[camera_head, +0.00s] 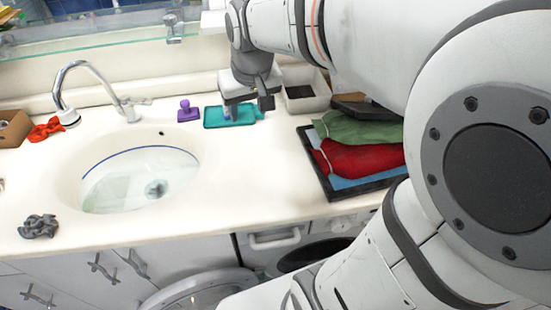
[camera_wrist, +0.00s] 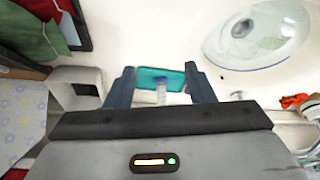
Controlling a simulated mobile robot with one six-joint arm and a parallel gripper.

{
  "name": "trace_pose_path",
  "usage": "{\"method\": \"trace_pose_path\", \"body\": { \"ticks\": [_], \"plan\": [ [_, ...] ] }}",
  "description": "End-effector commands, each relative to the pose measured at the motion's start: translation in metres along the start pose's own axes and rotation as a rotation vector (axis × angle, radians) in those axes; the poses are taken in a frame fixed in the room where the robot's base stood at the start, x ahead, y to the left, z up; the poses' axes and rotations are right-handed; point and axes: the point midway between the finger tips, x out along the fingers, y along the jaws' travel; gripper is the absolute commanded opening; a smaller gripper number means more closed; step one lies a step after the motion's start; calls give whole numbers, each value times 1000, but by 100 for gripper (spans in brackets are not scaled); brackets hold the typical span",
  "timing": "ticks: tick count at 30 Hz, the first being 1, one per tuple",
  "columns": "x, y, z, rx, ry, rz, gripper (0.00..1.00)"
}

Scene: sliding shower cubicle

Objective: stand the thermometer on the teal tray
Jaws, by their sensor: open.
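The teal tray (camera_head: 243,119) lies on the white counter to the right of the basin, below my gripper (camera_head: 247,104). In the wrist view the tray (camera_wrist: 152,74) shows beyond my gripper (camera_wrist: 159,72), whose two fingers are apart. A pale bluish, slim thing, which looks like the thermometer (camera_wrist: 161,94), is between the fingers, with its far end over the tray. It appears upright, with gaps to both fingers. In the head view a small blue part (camera_head: 227,113) shows at the tray under my gripper; the rest is hidden.
A purple stamp-like object (camera_head: 188,111) stands left of the tray. A grey bin (camera_head: 305,92) is behind right, and a dark tray (camera_head: 322,172) with red and green cloths is at right. The basin (camera_head: 135,178) and tap (camera_head: 72,85) are left.

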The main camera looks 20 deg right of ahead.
Motion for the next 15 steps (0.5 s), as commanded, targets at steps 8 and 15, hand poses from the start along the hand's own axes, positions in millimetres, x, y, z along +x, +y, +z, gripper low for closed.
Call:
{"method": "trace_pose_path", "body": {
  "ticks": [8, 15],
  "plan": [
    [5, -5, 112, 38, -32, 15, 49],
    [11, 9, 141, 53, -44, 21, 49]
  ]
}}
